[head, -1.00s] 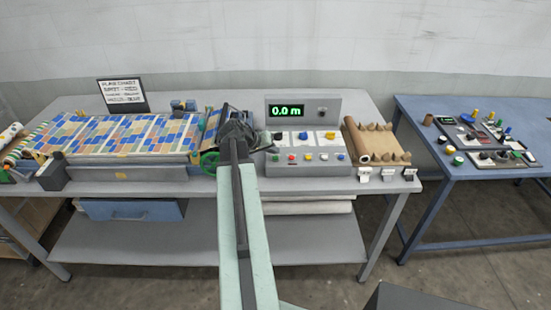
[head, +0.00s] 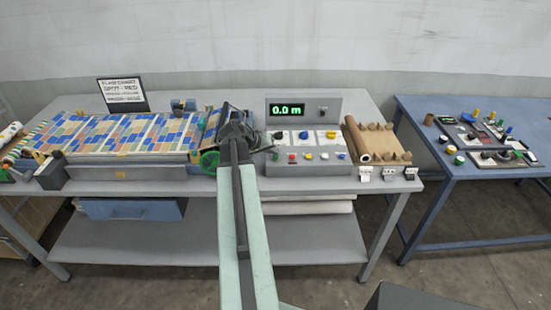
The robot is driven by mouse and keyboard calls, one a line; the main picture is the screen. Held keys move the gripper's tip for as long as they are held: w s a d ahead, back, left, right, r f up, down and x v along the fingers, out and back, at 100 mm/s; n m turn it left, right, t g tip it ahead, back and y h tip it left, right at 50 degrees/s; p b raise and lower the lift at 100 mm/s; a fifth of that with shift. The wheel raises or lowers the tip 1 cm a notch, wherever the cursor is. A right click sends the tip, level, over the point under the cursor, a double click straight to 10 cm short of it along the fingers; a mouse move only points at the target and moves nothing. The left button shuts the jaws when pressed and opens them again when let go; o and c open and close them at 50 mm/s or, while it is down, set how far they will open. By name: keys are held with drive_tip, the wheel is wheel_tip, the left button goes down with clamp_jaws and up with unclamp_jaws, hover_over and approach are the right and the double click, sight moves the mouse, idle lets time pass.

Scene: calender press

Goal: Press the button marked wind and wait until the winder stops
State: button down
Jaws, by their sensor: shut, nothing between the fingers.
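The grey control box (head: 290,169) stands right of the middle of the grey bench. The labels are too small to read, so I cannot tell which is marked wind. The winder's state is not clear.
A patterned sheet (head: 120,134) lies over the machine at left, with a green handwheel (head: 209,160) beside my arm. A brown roll tray (head: 382,146) stands right of the box. A blue table (head: 500,178) with more controls is at far right. A sign (head: 122,94) stands behind.

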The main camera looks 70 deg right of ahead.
sight(274, 158)
drive_tip(key=shift+f+b, duration=0.35)
idle(0.4)
idle(0.3)
drive_tip(key=shift+r+p, duration=0.8)
drive_tip(key=shift+r, duration=0.1)
wheel_tip(274, 158, up, 5)
drive_tip(key=p, duration=0.5)
